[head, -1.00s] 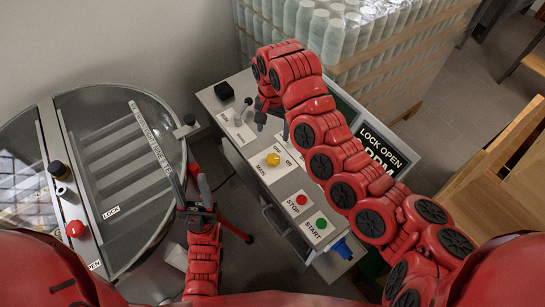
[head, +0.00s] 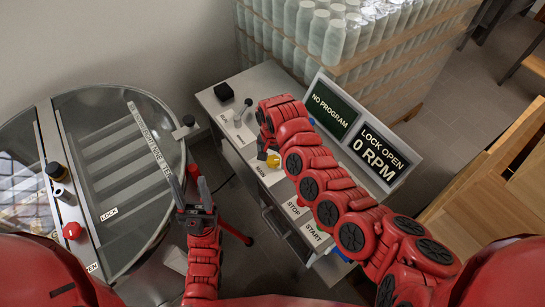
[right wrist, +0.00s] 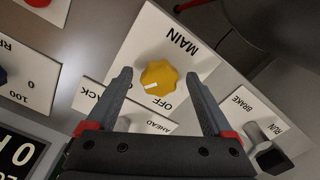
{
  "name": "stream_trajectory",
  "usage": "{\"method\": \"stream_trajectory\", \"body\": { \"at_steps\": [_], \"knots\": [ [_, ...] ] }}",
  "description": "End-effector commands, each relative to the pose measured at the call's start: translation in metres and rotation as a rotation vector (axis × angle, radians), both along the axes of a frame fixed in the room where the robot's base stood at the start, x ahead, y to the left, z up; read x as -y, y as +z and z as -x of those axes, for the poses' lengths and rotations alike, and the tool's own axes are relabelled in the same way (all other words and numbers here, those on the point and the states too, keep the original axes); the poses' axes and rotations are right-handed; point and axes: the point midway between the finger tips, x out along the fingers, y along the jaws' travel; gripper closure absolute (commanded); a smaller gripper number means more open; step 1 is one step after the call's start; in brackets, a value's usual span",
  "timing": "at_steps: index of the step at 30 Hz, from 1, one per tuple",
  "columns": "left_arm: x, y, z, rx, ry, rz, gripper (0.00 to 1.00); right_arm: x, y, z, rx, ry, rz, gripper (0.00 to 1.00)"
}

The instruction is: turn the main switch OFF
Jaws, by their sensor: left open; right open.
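The main switch is a yellow knob (right wrist: 159,78) on a white plate marked MAIN and OFF. It also shows beside my right gripper in the head view (head: 273,161). The knob's white mark points to the lower left in the right wrist view, while the OFF label is below the knob; I see no ON label there. My right gripper (right wrist: 159,76) is open, its fingertips on either side of the knob with gaps visible; I cannot tell the height between them. My left gripper (head: 188,180) is open and empty, near the round glass lid.
A brake lever (right wrist: 268,150) and a plate marked AHEAD (right wrist: 150,123) are close to my right gripper. Two displays (head: 333,107) (head: 379,154) stand behind the panel, reading NO PROGRAM and LOCK OPEN 0 RPM. The round lid (head: 125,150) is at left; wrapped bottles (head: 345,40) stand behind.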

Motion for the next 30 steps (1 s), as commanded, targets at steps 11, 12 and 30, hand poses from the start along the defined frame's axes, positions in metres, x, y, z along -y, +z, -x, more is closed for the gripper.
{"method": "stream_trajectory", "body": {
  "at_steps": [11,12,30],
  "knots": [
    [0.0000,-0.0002,0.0000,0.000,0.000,0.000,0.50,0.0002,0.0001,-0.0002,0.001,0.000,0.000,0.57],
    [0.0000,-0.0002,0.0000,0.000,0.000,0.000,0.50,0.0002,0.0002,-0.0001,0.001,0.000,0.000,0.64],
    [0.0000,0.0039,0.0000,0.000,0.000,0.000,0.50,0.0005,0.0012,0.0000,0.000,0.083,0.000,1.00]
  ]
}}
